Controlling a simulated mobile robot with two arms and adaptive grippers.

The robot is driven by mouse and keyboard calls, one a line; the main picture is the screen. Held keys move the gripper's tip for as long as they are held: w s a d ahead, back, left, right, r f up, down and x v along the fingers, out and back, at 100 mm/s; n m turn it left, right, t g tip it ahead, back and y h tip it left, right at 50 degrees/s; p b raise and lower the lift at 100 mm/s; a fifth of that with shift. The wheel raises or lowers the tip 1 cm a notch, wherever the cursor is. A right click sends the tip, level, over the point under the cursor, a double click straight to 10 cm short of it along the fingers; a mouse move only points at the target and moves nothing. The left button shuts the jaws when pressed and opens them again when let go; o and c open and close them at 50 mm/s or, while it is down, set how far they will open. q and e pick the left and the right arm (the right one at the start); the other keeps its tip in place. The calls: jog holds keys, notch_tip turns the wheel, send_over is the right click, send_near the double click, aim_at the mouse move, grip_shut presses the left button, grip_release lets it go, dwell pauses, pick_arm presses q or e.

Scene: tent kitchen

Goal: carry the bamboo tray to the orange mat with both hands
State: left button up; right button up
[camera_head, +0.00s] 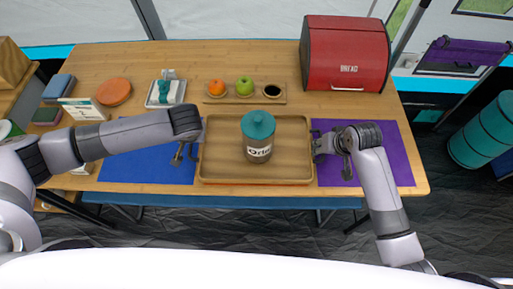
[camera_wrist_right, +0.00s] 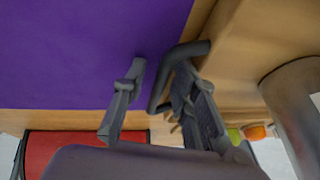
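The bamboo tray (camera_head: 225,179) lies flat in the middle of the table, between the blue and purple mats. A canister with a teal lid (camera_head: 257,140) stands upright in it. A thin orange strip shows along the tray's front bottom edge; I cannot tell whether it is the orange mat, which shows nowhere else. My left gripper (camera_head: 184,153) is just left of the tray, fingers apart, partly hidden by its arm. My right gripper (camera_head: 334,155) is at the tray's right side. In the right wrist view its fingers (camera_wrist_right: 160,85) are apart, near the dark tray handle (camera_wrist_right: 185,52).
A blue mat (camera_head: 140,168) lies left and a purple mat (camera_head: 395,155) right of the tray. Behind it stand a board (camera_head: 227,99) with fruit and a dark cup, and a red bread box (camera_head: 345,55). Several small items stand at the back left.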

jog(key=shift+a, duration=0.1)
jog(key=shift+s+r, duration=0.1)
jog(key=shift+r, duration=0.05)
pick_arm(q)
jog(key=v, duration=0.4)
jog(key=shift+s+r, duration=0.1)
jog(key=shift+r, duration=0.15)
pick_arm(e)
jog(key=v, duration=1.1)
jog(key=shift+s+r, duration=0.15)
jog(key=shift+r, duration=0.2)
jog(key=shift+d, duration=0.25)
